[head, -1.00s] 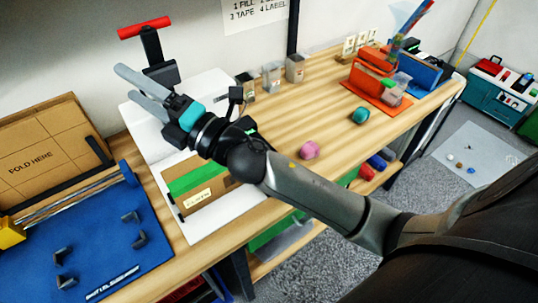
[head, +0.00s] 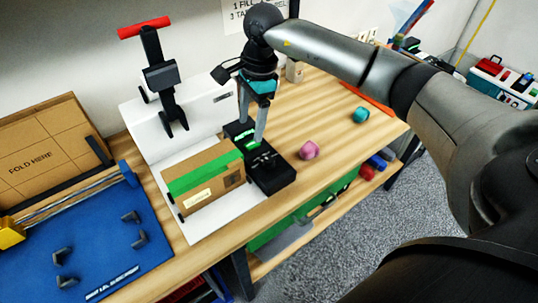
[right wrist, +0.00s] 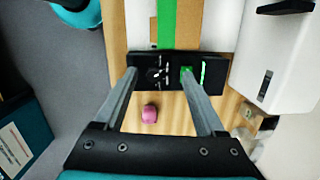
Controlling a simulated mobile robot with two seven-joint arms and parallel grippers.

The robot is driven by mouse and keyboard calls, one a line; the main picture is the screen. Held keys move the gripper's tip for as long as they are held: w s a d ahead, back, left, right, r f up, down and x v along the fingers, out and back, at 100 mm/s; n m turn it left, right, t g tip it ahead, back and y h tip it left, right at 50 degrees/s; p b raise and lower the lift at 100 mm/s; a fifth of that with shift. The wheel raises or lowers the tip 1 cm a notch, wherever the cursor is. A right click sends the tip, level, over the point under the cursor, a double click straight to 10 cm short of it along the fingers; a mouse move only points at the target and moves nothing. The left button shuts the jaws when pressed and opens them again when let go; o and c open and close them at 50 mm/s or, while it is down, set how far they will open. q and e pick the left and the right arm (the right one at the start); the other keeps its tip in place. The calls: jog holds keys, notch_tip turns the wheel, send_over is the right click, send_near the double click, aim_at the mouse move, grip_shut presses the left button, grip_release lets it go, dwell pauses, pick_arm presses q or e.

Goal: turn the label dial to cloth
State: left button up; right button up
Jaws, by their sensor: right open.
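The label dial (right wrist: 155,73) is a small dark knob with a white mark on the black label unit (head: 272,180). The unit also shows in the right wrist view (right wrist: 168,56), with a lit green screen (right wrist: 190,76) beside the dial. The writing around the dial is too small to read. My right gripper (head: 251,132) points down at the unit, open and empty. In the right wrist view its fingers (right wrist: 158,72) stand apart on either side of the dial, one tip near the screen. I cannot tell whether they touch the unit. My left gripper is not in view.
A cardboard box (head: 212,183) with green tape and a label lies on the white station (head: 222,215), beside the unit. A red-handled tool (head: 155,65) rises behind. A blue fixture (head: 100,245) is left.

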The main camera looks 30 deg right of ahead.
jog(key=r+h, duration=0.1)
jog(key=h, duration=0.1)
send_over(269, 159)
notch_tip(269, 159, down, 15)
jog(key=shift+f, duration=0.1)
jog(key=shift+c, duration=0.4)
grip_shut()
